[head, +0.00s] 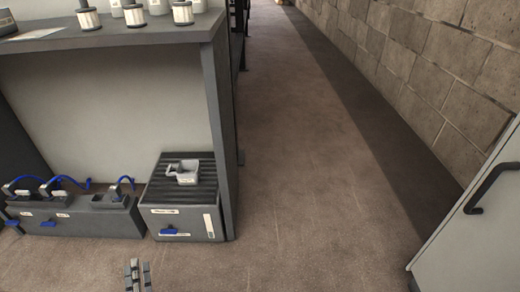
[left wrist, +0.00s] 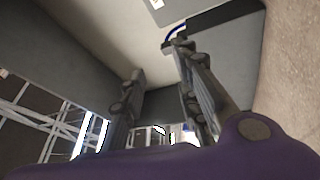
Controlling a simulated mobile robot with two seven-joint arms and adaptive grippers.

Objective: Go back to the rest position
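My left gripper (head: 139,274) shows at the bottom edge of the head view, to the left of the middle. Only its fingertips are visible there, in front of the floor-level grey units. In the left wrist view its two dark fingers (left wrist: 157,64) stand apart with nothing between them, so it is open and empty. The purple body of the gripper fills the bottom of that view. My right gripper is in neither view.
A dark grey bench (head: 130,35) carrying several spools stands at left. Beneath it are a ribbed grey box (head: 187,222) with a small grey holder (head: 183,172) on top and a unit with blue cables (head: 85,220). A pale cabinet (head: 470,245) stands at right. Clear floor (head: 305,165) lies between.

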